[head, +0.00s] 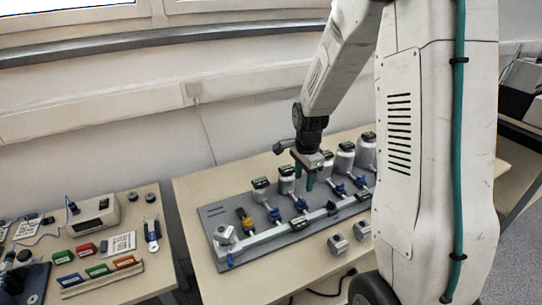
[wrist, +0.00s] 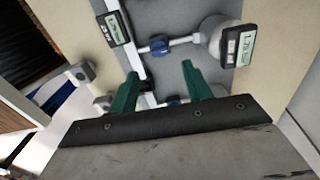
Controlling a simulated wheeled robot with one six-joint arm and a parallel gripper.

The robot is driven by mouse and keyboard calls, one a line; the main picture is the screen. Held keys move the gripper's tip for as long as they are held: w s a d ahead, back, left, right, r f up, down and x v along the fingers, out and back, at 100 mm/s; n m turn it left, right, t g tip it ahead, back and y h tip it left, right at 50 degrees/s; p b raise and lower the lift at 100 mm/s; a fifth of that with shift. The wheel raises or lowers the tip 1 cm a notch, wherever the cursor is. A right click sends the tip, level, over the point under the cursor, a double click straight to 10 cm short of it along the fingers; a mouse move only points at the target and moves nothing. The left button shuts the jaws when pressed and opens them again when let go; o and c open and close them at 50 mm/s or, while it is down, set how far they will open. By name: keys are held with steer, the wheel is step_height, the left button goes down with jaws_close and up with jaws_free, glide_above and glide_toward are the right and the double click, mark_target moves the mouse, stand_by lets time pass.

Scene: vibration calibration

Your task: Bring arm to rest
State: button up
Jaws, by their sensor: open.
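My gripper (head: 304,178) hangs from my arm over the grey plate (head: 208,222) of a test rig, in the middle of the head view. In the wrist view, the two green fingers of my gripper (wrist: 160,84) stand apart with nothing held between them. The rig carries a row of white cylinders (head: 286,185) with small dark displays and blue valves (head: 274,214) on a pipe. In the wrist view, a blue valve (wrist: 158,45) and a cylinder with a display (wrist: 238,46) lie beyond the fingers. Whether the fingers touch the rig cannot be told.
The rig stands on a wooden table (head: 192,190) against the wall. Two small grey blocks (head: 338,244) lie at the plate's front edge. A second table at left holds a grey device (head: 95,215), coloured holders (head: 97,271) and tools. A window sill runs above.

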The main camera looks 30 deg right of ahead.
steer(key=shift+s+a+n, duration=0.1)
steer(key=shift+s+n, duration=0.25)
steer(key=shift+n, duration=0.35)
steer(key=s+a+r+n, duration=0.4)
steer(key=s+r+n, duration=0.1)
steer(key=s+r, duration=0.2)
steer(key=s+a+r+n+t, duration=0.1)
steer(key=s+a+r+n, duration=0.4)
steer(key=s, duration=0.4)
steer(key=s+a+r+n, duration=0.4)
steer(key=s+r+n, duration=0.3)
steer(key=s+r, duration=0.1)
steer(key=shift+s+a+r, duration=0.15)
steer(key=shift+r, duration=0.65)
